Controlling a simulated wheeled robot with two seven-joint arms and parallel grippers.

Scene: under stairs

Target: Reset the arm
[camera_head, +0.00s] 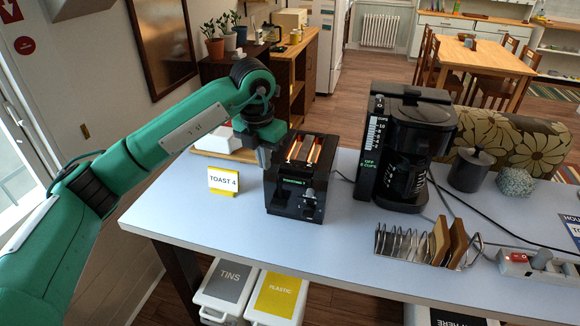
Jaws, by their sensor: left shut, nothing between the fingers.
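My left arm, green with black joints, comes in from the left and reaches over the table. My left gripper (264,157) is shut and empty. It points down at the left side of the black toaster (291,197), very close to it; I cannot tell whether they touch. The toaster's slots glow orange and its front shows a small lit green text. My right gripper is not in view.
A "TOAST 4" card (223,180) stands left of the toaster. A black coffee maker (408,140) stands to its right. A wire toast rack (410,247) with brown slices is near the front. A power strip (535,268) lies at right. The front left tabletop (230,230) is clear.

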